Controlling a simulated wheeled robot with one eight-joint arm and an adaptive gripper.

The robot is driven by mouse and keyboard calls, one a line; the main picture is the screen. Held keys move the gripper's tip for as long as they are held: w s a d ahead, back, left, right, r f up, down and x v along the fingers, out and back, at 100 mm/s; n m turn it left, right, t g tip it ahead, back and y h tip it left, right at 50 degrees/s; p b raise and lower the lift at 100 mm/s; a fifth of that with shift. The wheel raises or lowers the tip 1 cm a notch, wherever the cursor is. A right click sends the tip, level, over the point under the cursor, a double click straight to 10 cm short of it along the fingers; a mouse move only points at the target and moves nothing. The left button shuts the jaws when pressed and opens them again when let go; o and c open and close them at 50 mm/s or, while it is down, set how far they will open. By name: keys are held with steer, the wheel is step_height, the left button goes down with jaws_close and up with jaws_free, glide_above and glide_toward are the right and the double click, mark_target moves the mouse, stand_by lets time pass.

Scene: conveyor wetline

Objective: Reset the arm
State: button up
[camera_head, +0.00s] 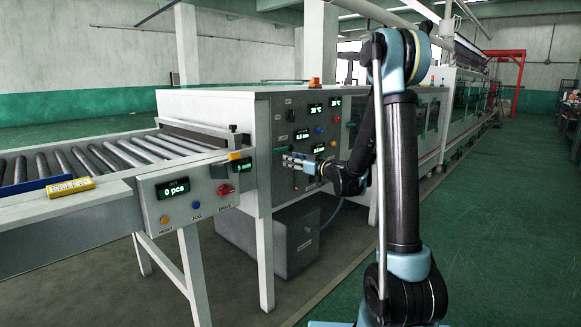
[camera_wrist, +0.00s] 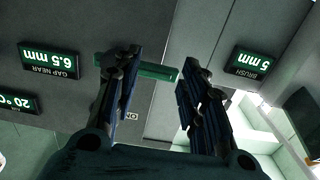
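My gripper (camera_head: 298,163) is at the end of my bent arm, in front of the grey machine's control panel (camera_head: 290,110). In the wrist view the two dark fingers of my gripper (camera_wrist: 155,78) stand apart, with nothing held between them. A green strip (camera_wrist: 155,72) shows behind the fingers. The wrist view is upside down. It shows a "GAP NEAR" display (camera_wrist: 48,60) reading 6.5 mm at the left and a "BRUSH" display (camera_wrist: 252,61) reading 5 mm at the right. Whether the fingers touch the panel cannot be told.
A roller conveyor (camera_head: 20,215) runs in from the left. Its control box (camera_head: 180,198) shows "0 pcs" and has buttons and a red switch (camera_head: 226,189). A yellow device (camera_head: 70,187) lies on the conveyor's side. A grey tank (camera_head: 285,240) stands under the machine. Green floor (camera_head: 500,230) is clear at right.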

steer(key=shift+s, duration=0.1)
steer(key=s+d+f+m+g+h, duration=0.15)
steer(key=s+d, duration=0.25)
steer(key=s, duration=0.6)
steer(key=s+d+f+m+g+h, duration=0.1)
steer(key=s+d+g+h, duration=0.25)
steer(key=s, duration=0.55)
steer(key=s+d+f+m+g+h, duration=0.2)
steer(key=s+d+f+m+h, duration=0.2)
steer(key=s+d, duration=0.6)
steer(key=s+d+f+m+g+h, duration=0.1)
steer(key=s+d+f+m+h, duration=0.2)
steer(key=s+d+f, duration=0.6)
steer(key=s+d+h, duration=0.2)
steer(key=s, duration=0.5)
steer(key=shift+m+g, duration=0.35)
steer(key=shift+g, duration=0.05)
